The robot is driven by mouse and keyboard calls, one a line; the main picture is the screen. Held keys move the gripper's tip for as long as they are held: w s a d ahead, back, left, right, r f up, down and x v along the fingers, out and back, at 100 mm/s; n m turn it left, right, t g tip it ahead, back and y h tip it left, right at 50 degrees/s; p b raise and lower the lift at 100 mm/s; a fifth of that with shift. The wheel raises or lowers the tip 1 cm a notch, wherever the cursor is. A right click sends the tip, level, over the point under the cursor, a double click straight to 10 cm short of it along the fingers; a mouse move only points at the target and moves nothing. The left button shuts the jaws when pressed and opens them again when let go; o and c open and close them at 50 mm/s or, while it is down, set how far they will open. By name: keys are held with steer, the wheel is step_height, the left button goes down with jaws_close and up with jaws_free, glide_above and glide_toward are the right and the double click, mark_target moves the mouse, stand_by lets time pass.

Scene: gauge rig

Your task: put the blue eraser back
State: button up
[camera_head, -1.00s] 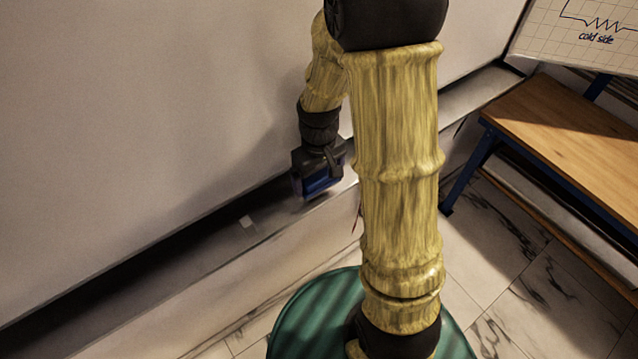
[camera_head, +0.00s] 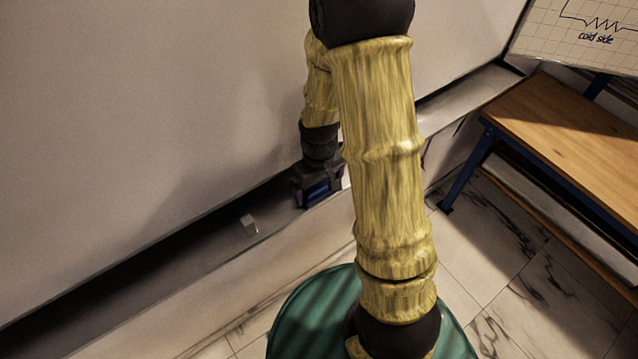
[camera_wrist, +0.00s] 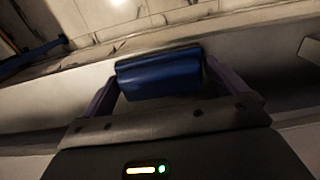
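The blue eraser (camera_wrist: 158,76) is a dark blue block between the two fingers of my gripper (camera_wrist: 160,80) in the wrist view. The fingers meet its two ends, so the gripper is shut on it. In the head view the eraser (camera_head: 319,192) shows as a blue patch under my gripper (camera_head: 320,188), low at the long ledge (camera_head: 190,258) along the foot of the pale wall board (camera_head: 150,120). I cannot tell whether the eraser touches the ledge. My arm partly hides the area to the right of it.
A small pale block (camera_head: 249,225) is on the ledge to the left of my gripper; the ledge beyond it looks clear. A wooden bench (camera_head: 570,135) with blue legs stands on the right. A grid sheet marked "cold side" (camera_head: 590,30) is at the upper right.

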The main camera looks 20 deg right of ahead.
mark_target(319, 186)
steer(key=shift+r, duration=0.4)
step_height(319, 186, up, 11)
steer(key=b, duration=0.2)
stand_by(0.3)
steer(key=shift+r, duration=0.1)
steer(key=shift+s, duration=0.1)
steer(key=s+f+m+t, duration=0.1)
steer(key=s+m+t, duration=0.1)
steer(key=s, duration=0.5)
steer(key=shift+s+f+m+t, duration=0.3)
steer(key=shift+s+f+m, duration=0.05)
steer(key=shift+m, duration=0.45)
steer(key=shift+w, duration=0.1)
